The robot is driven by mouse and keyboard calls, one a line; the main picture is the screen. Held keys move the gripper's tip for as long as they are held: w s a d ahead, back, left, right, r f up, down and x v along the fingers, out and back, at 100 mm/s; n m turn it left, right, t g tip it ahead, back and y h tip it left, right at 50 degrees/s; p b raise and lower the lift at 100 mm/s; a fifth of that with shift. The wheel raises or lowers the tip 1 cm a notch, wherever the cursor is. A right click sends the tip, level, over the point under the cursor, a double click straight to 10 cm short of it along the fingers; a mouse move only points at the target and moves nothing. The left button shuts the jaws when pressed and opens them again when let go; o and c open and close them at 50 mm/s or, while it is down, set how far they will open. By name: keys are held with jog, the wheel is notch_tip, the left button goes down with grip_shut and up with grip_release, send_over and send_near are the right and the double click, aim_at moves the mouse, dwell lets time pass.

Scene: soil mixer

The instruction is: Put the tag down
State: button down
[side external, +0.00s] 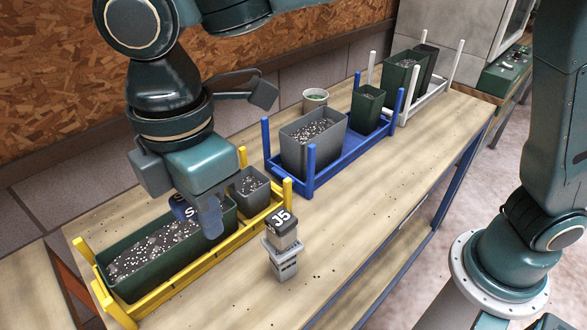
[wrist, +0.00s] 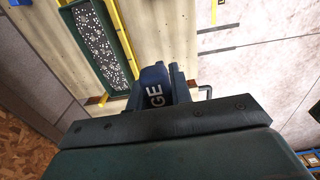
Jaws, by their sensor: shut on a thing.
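My gripper (side external: 203,212) is shut on a dark blue tag (side external: 181,207) with white lettering, of which an "S" shows in the side view. The wrist view shows "GE" on the tag (wrist: 155,95). The planter sits in a yellow rack (side external: 190,275), also seen in the wrist view (wrist: 118,30).
A grey block (side external: 284,262) with a dark top marked "J5" stands right of the yellow rack. A small grey pot (side external: 253,193) shares that rack. Behind are a blue rack (side external: 352,152), a white rack (side external: 425,100) and a white cup (side external: 314,99). The table's right front is mostly clear.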

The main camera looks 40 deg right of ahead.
jog(key=w+d+r+m, duration=0.1)
jog(key=w+d+m, duration=0.35)
jog(key=d, duration=0.75)
jog(key=w+d+m, duration=0.3)
jog(key=d+m, duration=0.2)
jog(key=d, duration=0.7)
jog(key=s+d+m, duration=0.4)
jog(key=d, duration=0.6)
jog(key=s+d+m, duration=0.4)
jog(key=d, duration=0.6)
jog(key=shift+s+d+f+m, duration=0.25)
jog(key=shift+s+f+m, duration=0.05)
jog(key=shift+f+m, duration=0.1)
jog(key=shift+f, duration=0.1)
notch_tip(320, 180, down, 16)
jog(key=shift+f, duration=0.1)
jog(key=shift+f, duration=1.8)
